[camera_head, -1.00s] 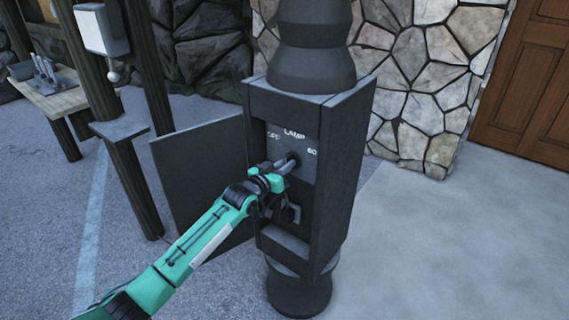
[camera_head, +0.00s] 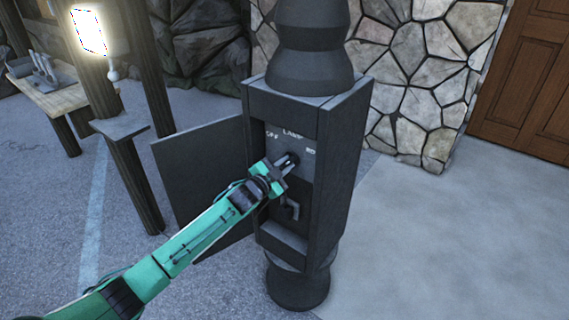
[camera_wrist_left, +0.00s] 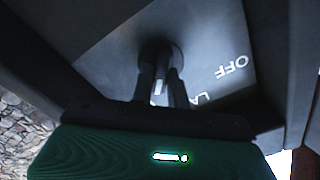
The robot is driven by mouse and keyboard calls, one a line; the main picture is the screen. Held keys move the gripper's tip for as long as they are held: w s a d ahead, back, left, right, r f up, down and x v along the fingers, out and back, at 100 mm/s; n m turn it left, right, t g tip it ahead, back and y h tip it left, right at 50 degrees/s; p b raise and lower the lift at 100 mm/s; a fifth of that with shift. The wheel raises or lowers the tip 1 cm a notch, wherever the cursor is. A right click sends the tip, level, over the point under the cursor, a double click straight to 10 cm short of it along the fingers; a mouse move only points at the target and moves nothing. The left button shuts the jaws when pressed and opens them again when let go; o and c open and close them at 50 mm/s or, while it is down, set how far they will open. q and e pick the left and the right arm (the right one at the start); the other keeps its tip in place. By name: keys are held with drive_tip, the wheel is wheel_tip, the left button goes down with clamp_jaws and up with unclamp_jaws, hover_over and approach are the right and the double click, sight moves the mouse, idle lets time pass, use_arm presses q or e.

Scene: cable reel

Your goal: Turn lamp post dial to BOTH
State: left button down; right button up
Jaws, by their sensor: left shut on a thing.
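The lamp post (camera_head: 348,150) stands in the middle with its front compartment open. Inside is a grey panel with the words OFF and LAMP and a further label at the right, only partly readable. The dark dial (camera_head: 293,157) sits on this panel below LAMP. My left gripper (camera_head: 286,163) is shut on the dial, its fingers hiding part of it. In the left wrist view the two fingers close on the round dial (camera_wrist_left: 155,52), with OFF to the right. I cannot read the dial's exact setting. My right gripper is in neither view.
The post's open door (camera_head: 200,170) hangs to the left of the compartment, close to my left arm. A lever (camera_head: 291,208) sits below the dial. A lit white lamp box (camera_head: 89,30) is on a wooden post at upper left. A wooden table (camera_head: 55,98) stands behind. Pavement at right is clear.

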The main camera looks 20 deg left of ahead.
use_arm(q)
drive_tip(key=shift+m, duration=0.8)
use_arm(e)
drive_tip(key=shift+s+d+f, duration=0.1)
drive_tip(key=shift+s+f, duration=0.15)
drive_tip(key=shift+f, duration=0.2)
use_arm(q)
drive_tip(key=shift+f, duration=0.1)
drive_tip(key=c, duration=1.4)
unclamp_jaws()
drive_tip(key=shift+o, duration=0.2)
drive_tip(key=shift+s, duration=0.15)
